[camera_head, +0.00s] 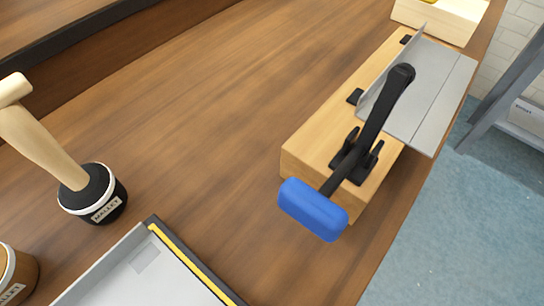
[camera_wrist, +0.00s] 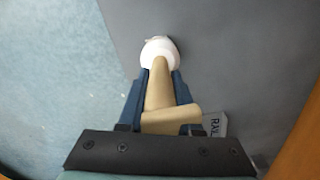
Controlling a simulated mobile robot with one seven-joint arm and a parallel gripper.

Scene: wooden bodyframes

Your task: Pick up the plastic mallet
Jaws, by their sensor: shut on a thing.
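In the wrist view my gripper (camera_wrist: 157,82) is shut on the plastic mallet (camera_wrist: 158,98). Its tan handle lies between the two dark blue fingers, with a wider tan crosspiece near the palm. A white rounded end (camera_wrist: 159,50) lies beyond the fingertips. The wrist view does not show clearly whether this end touches the grey surface behind it. My gripper and the held mallet do not show in the head view.
A grey tray (camera_head: 135,275) lies at the front. Open wood lies between them.

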